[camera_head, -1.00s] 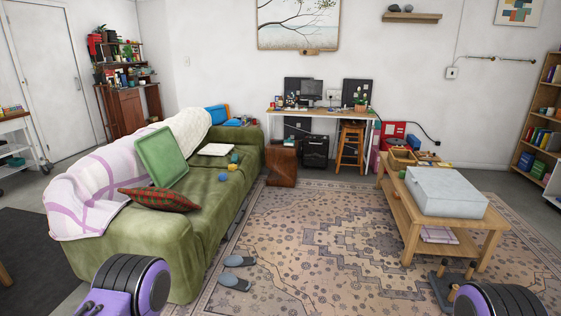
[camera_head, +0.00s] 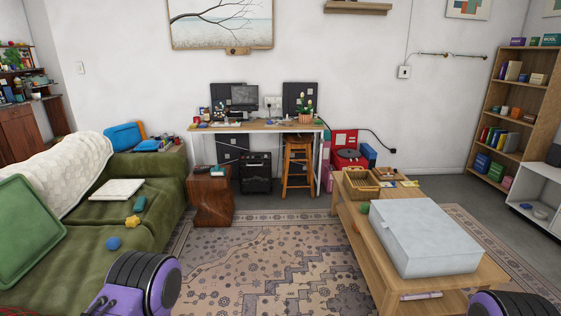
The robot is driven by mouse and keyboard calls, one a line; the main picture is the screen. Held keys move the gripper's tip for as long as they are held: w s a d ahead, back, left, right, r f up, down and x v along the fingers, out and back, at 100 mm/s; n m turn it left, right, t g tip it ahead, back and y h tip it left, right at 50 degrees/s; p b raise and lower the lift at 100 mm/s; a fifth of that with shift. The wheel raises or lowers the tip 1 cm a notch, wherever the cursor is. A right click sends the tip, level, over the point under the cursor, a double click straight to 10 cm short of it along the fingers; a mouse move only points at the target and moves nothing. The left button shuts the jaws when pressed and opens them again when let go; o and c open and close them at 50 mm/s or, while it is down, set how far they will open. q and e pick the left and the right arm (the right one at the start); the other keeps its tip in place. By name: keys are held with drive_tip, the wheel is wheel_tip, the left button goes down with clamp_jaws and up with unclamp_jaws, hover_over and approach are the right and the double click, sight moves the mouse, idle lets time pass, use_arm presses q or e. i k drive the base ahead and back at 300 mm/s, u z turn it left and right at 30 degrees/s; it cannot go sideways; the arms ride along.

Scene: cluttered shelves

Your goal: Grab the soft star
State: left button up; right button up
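A small yellow thing (camera_head: 132,221), which looks like the soft star, lies on the seat of the green sofa (camera_head: 160,181) at the left. It rests between a blue ball (camera_head: 113,243) in front and a teal object (camera_head: 139,204) behind. Its exact shape is too small to make out for certain. Only purple and black links of my arms show at the bottom left and bottom right. Neither gripper is in view.
A wooden coffee table (camera_head: 372,262) with a large grey box (camera_head: 426,237) stands at the right. Between it and the sofa is open patterned rug (camera_head: 260,262). A brown side table (camera_head: 210,198) stands by the sofa's far end, with a desk (camera_head: 262,126) behind.

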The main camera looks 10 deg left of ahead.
sight(133, 221)
drive_tip(key=u, duration=0.1)
drive_tip(key=i, duration=2.45)
drive_tip(key=u, duration=1.3)
drive_tip(key=i, duration=1.65)
drive_tip(key=u, duration=1.15)
drive_tip(key=i, duration=0.85)
drive_tip(key=u, duration=0.1)
